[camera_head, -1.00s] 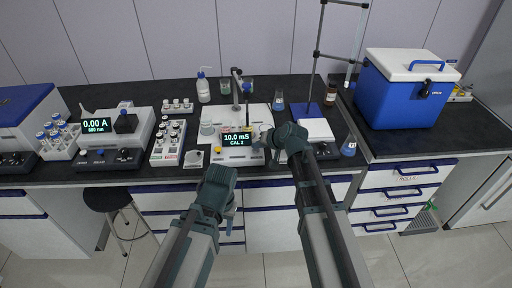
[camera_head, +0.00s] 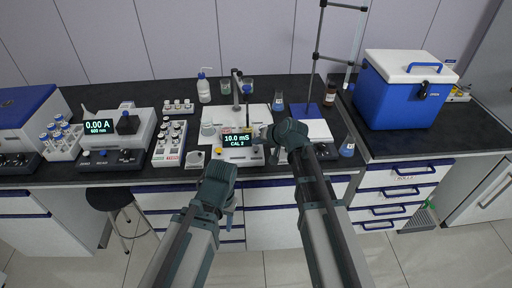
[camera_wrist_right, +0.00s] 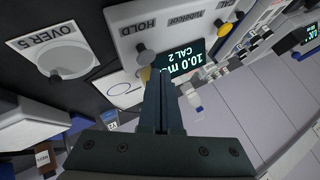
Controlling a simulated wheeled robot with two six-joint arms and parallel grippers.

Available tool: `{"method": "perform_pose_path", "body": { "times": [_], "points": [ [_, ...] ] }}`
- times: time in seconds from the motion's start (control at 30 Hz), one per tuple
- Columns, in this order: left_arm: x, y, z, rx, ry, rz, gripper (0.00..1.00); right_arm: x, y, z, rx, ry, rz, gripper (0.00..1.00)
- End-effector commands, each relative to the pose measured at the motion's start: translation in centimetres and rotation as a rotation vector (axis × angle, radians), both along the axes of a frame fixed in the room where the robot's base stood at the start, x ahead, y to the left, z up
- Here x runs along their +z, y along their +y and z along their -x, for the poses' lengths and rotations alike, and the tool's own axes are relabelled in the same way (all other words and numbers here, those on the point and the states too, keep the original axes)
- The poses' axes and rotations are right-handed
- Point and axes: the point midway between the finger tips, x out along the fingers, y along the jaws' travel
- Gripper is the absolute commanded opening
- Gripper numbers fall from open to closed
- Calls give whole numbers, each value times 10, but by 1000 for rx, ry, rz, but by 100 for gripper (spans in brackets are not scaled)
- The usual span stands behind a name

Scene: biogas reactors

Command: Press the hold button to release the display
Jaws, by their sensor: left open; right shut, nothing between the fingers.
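The white meter (camera_head: 239,155) stands near the front edge of the bench. Its lit display (camera_head: 238,140) reads 10.0 mS and CAL 2. My left gripper (camera_head: 229,203) is open and empty, in front of the bench and below the meter.
A blue cooler (camera_head: 405,95) is at right. A stool (camera_head: 110,199) stands below the bench.

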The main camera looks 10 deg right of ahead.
Motion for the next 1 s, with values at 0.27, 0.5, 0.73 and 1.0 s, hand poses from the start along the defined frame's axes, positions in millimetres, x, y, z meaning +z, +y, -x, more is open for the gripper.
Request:
{"method": "perform_pose_path", "body": {
  "times": [0.27, 0.5, 0.73, 1.0],
  "points": [
    [16, 0, 0, 0, 0, 0, 50, 16, 0, 0, 0, 0, 0, 0],
    [39, 0, 0, 0, 0, 0, 50, 40, 0, 0, 0, 0, 0, 0],
    [52, 0, 0, 0, 0, 0, 50, 52, 0, 0, 0, 0, 0, 0],
    [50, 0, 0, 0, 0, 0, 50, 50, 0, 0, 0, 0, 0, 0]
  ]
}}
